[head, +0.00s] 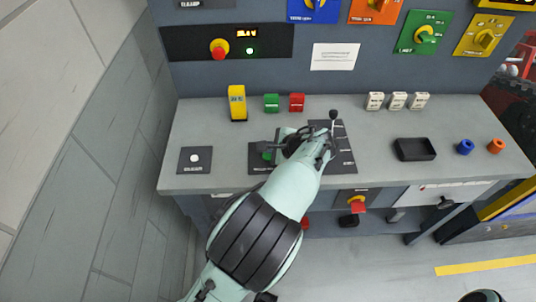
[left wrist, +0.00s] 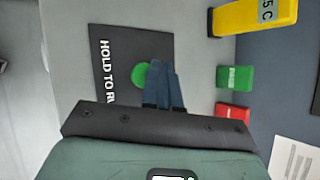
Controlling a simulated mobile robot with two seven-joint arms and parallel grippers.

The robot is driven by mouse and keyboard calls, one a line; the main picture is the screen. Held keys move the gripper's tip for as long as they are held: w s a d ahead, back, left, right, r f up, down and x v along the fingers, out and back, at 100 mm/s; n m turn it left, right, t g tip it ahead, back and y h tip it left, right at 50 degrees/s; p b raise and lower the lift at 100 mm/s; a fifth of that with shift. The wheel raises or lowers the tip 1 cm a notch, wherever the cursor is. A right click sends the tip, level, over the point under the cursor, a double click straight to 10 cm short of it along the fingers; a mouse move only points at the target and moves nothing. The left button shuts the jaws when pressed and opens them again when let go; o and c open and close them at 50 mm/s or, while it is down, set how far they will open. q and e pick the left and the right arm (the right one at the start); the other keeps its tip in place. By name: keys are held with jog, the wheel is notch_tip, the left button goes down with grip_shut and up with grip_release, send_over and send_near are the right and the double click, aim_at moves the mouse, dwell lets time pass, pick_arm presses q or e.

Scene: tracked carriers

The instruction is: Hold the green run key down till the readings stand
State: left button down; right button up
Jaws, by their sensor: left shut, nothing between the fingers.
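The green run key (left wrist: 139,75) is a round green button on a black plate (left wrist: 107,40) lettered "HOLD TO RU…" in the left wrist view. In the head view a little of the green key (head: 267,156) shows beside my left gripper (head: 264,147), which hides much of the plate. The left fingers (left wrist: 162,86) are shut and empty, with their tips at the key's edge. I cannot tell whether they touch or press it. A small display (head: 247,32) with orange characters, too blurred to read, is on the back panel.
A yellow block (head: 237,103), a green block (head: 271,103) and a red block (head: 297,102) stand behind my left gripper. A lever (head: 333,116) rises close to its right. A black tray (head: 414,149) is farther right. A red knob (head: 219,49) is on the panel.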

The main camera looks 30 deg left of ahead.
pick_arm(q)
jog(key=shift+f, duration=0.45)
jog(key=shift+f, duration=0.45)
pick_arm(e)
jog(key=shift+f, duration=0.1)
dwell(1.7)
dwell(2.5)
pick_arm(q)
jog(key=shift+r+p, duration=0.9)
pick_arm(e)
jog(key=shift+w+r, duration=0.25)
jog(key=shift+r, duration=0.75)
pick_arm(q)
jog(key=shift+r+p, duration=0.65)
jog(key=shift+r, duration=0.05)
notch_tip(320, 180, up, 4)
jog(key=p, duration=0.3)
jog(key=shift+f, duration=0.2)
pick_arm(e)
jog(key=r, duration=0.1)
jog(key=w+r, duration=0.1)
jog(key=r, duration=0.2)
jog(key=shift+w+r, duration=0.3)
jog(key=shift+r, duration=0.05)
